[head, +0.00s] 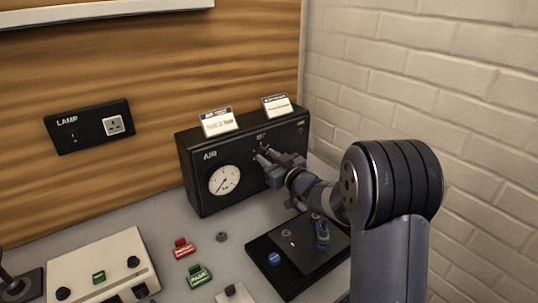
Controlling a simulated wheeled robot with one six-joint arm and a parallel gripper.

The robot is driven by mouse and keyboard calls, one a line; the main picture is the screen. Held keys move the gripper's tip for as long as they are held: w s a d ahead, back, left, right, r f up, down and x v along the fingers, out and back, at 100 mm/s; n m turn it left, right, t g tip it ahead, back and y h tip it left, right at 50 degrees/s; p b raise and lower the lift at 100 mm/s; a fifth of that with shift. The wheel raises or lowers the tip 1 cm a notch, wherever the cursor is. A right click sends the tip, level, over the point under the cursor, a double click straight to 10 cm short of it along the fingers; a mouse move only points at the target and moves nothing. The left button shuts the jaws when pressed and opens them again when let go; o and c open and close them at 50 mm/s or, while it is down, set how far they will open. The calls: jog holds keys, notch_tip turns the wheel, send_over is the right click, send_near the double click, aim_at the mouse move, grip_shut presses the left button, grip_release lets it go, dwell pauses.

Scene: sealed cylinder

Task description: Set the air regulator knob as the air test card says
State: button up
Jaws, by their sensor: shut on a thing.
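The black air box (203,183) stands against the wooden back wall, with a round white gauge (224,180) on its front. The gauge needle is too small to read surely. Two white cards stand on top: the air test card (218,122) at the left and another card (278,105) at the right. Their small print is not legible. My gripper (266,159) is at the box front, right of the gauge, shut on what seems to be the regulator knob below the "SET" marking. The fingers hide most of the knob, so its setting cannot be read.
A black tray (262,243) with small parts and a blue item (322,235) lies below my arm. Red (183,248) and green (198,276) labelled blocks and a cream control box (125,250) are on the grey bench. A brick wall (440,80) bounds the right.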

jog(key=shift+m+p, duration=0.3)
jog(key=shift+m, duration=0.5)
jog(key=shift+f, duration=0.1)
jog(key=o, duration=1)
jog(key=shift+c, duration=0.2)
jog(key=b+v, duration=0.1)
jog(key=v, duration=0.6)
jog(key=shift+s+d, duration=0.15)
jog(key=shift+s, duration=0.1)
jog(key=shift+w, duration=0.1)
